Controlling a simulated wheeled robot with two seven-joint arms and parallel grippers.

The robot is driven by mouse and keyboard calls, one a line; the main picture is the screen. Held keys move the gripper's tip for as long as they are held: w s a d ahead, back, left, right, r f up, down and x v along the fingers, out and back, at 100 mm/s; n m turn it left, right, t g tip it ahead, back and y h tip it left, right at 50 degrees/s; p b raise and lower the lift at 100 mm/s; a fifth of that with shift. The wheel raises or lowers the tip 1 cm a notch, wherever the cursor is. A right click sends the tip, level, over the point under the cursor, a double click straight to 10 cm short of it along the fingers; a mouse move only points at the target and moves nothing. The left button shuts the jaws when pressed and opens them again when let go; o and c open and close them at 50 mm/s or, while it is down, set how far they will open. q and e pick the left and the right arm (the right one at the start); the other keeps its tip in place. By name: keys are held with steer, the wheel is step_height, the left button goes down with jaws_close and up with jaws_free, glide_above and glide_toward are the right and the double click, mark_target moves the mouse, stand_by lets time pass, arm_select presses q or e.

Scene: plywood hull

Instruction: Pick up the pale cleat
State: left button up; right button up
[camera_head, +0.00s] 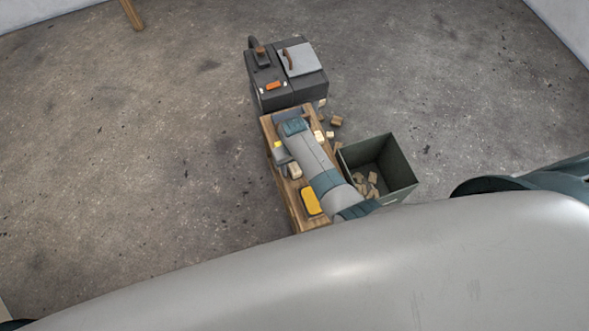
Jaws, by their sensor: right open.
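A pale beige block (295,170), which looks like the pale cleat, lies on the wooden bench (297,211) at the left of my right forearm. Smaller pale pieces (318,135) show on the other side of the forearm; at this size I cannot tell their shape. My right gripper (280,138) is open above the far part of the bench, beyond the beige block and apart from it. A small yellow piece (278,144) shows by the gripper; I cannot tell its height. My right arm hides the middle of the bench. My left gripper is out of view.
A yellow box (311,202) sits on the near end of the bench. A dark green open bin (401,176) with several wood offcuts stands at the right. Loose offcuts (336,121) lie on the floor. The floor at left is clear.

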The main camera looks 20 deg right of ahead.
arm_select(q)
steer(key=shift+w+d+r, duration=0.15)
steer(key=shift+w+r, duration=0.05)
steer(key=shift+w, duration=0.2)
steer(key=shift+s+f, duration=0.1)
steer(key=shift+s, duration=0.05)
arm_select(e)
steer(key=shift+c, duration=0.2)
steer(key=c, duration=1.1)
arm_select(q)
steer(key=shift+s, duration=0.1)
arm_select(e)
steer(key=shift+r, duration=0.1)
